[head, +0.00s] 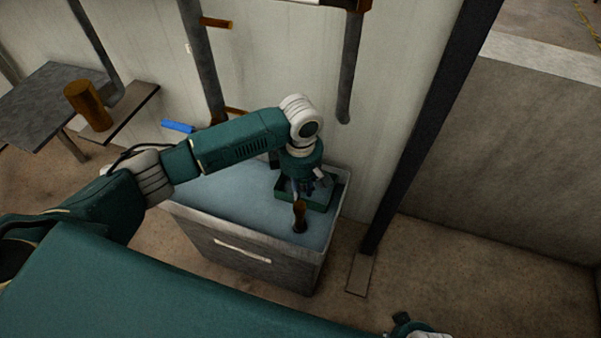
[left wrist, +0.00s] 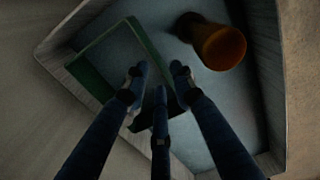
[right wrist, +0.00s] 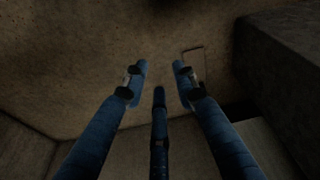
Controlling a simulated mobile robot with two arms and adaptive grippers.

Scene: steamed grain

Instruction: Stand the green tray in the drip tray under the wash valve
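The green tray (head: 318,198) sits low inside a grey-walled box with a blue-grey inner surface (head: 235,190), near its back right corner. This box may be the drip tray; I cannot tell for sure. In the left wrist view the green tray's rim (left wrist: 102,43) shows, with the box's wall (left wrist: 62,70) beside it. My left gripper (head: 302,191) is over the tray, and its fingertips (left wrist: 156,75) are apart around the near part of the rim; contact cannot be told. My right gripper (right wrist: 160,70) is open and empty, over bare floor.
A brown cylinder (head: 299,217) stands in the box beside the green tray, close to my left fingers. Grey pipes (head: 203,65) with brown handles run down the wall. A shelf at left holds another brown cylinder (head: 88,105). A dark post (head: 425,130) stands right of the box.

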